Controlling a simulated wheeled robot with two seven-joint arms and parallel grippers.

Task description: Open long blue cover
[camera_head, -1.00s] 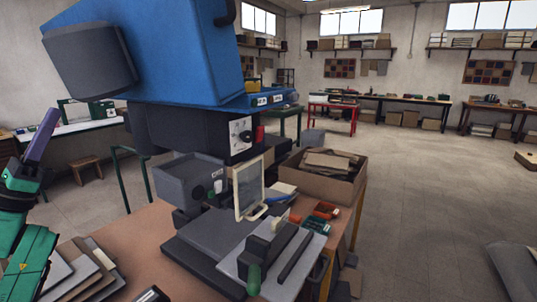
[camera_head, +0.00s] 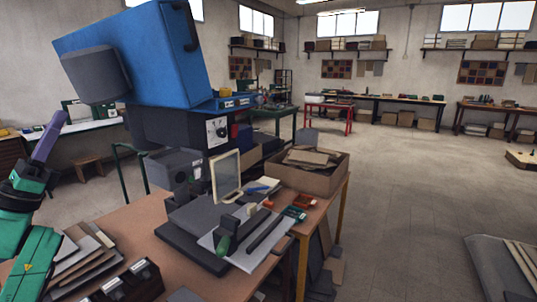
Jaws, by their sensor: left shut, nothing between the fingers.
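The long blue cover (camera_head: 135,60) is a big box-like lid on the machine at the upper left, with a black handle (camera_head: 187,25) near its upper right edge. It sits tilted above a dark machine body (camera_head: 165,128); I cannot tell exactly how far it is open. A grey cylinder (camera_head: 92,75) sticks out at its left side. My left gripper (camera_head: 54,127), with purple fingers on a green arm, is at the left edge, shut and empty. In the picture it is below and left of the cover, apart from it. My right gripper is out of view.
The machine stands on a wooden bench with a cardboard box (camera_head: 305,172), a small framed screen (camera_head: 226,175), a grey plate (camera_head: 245,235) and stacked sheets (camera_head: 80,252). A grey platform (camera_head: 490,265) is at the lower right. The floor (camera_head: 400,200) between is open.

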